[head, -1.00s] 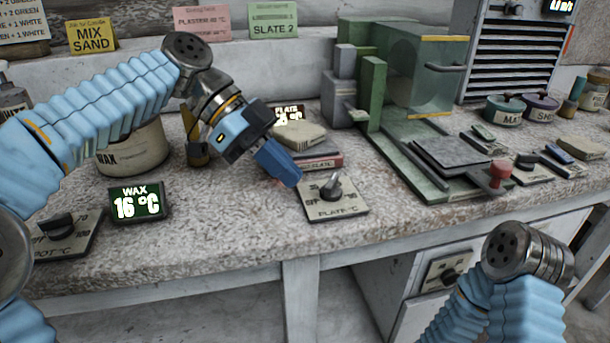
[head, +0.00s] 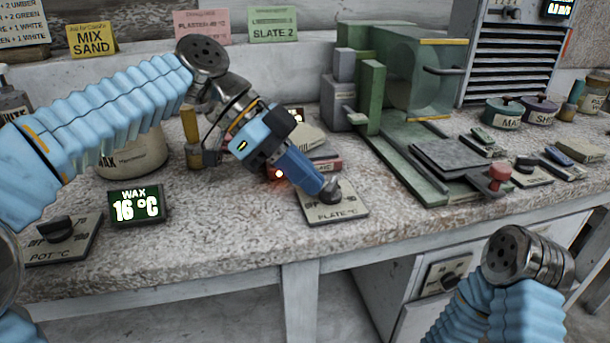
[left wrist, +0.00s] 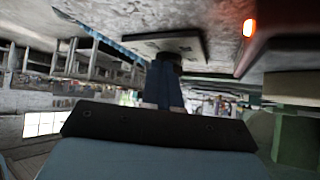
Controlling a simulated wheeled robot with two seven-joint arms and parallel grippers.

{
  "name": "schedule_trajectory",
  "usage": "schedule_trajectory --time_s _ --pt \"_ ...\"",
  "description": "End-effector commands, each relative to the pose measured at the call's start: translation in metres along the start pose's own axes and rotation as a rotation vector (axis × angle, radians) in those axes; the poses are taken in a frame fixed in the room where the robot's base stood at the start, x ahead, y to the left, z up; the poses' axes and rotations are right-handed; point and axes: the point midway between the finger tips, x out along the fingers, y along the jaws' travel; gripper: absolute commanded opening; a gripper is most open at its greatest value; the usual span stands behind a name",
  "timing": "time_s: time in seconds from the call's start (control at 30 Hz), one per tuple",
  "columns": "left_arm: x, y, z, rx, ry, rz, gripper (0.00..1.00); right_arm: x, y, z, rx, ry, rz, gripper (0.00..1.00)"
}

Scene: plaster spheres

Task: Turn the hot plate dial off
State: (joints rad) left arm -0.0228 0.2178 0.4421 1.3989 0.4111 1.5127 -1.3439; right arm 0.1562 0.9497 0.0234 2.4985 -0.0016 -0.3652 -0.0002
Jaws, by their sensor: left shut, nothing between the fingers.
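The hot plate dial (head: 331,192) is a dark knob on a beige panel marked "PLATE °C" (head: 350,206) near the bench's front edge. My left gripper (head: 326,188) is shut and empty, its blue fingertips at the knob and hiding part of it. In the left wrist view, the fingers (left wrist: 163,88) reach to the dark knob (left wrist: 170,58) under the tilted panel (left wrist: 160,44); I cannot tell whether they touch. The knob's pointer setting is hidden. The hot plate is mostly behind my gripper, with an orange light (head: 279,174) glowing beside it. My right gripper is out of view.
A "POT °C" dial (head: 62,228) and a WAX display (head: 137,205) reading 16 °C stand to the left, before the wax pot (head: 140,155). A green press-like machine (head: 415,150) stands to the right. The bench (head: 220,235) is clear between the WAX display and plate dial.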

Motion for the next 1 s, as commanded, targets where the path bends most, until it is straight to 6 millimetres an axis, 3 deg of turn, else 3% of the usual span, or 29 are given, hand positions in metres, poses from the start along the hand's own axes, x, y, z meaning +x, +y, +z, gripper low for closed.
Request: schedule_trajectory --time_s 1.0 --pt "0.004 0.005 0.000 -0.148 0.000 -0.167 0.00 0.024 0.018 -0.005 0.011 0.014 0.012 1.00"
